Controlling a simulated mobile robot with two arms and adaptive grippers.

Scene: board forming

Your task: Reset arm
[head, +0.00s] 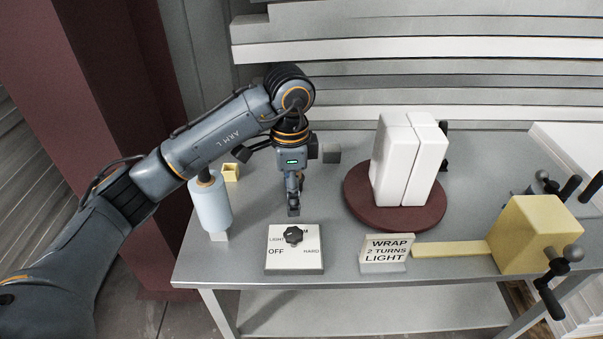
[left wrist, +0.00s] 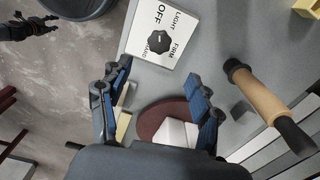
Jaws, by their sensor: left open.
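My left arm comes in from the left in the head view. Its gripper (head: 294,208) points down above the table, just behind the dial panel (head: 295,262). In the left wrist view the two fingers (left wrist: 160,84) are spread, with nothing between them. The panel has a black knob (head: 293,235) and the words OFF, LIGHT, FIRM and HARD; it also shows in the left wrist view (left wrist: 140,32), beyond the fingertips. A dark claw-like shape (left wrist: 30,28) at that view's top left may be my right gripper; its fingers are too small to read.
A blue-white roll (head: 210,207) stands left of the panel. A white two-part block (head: 405,160) stands on a dark red disc (head: 360,212). A WRAP 2 TURNS LIGHT sign (head: 387,250) and yellow block (head: 535,235) are right. A tan black-ended roller (left wrist: 262,95) lies near a grey cube (head: 331,153).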

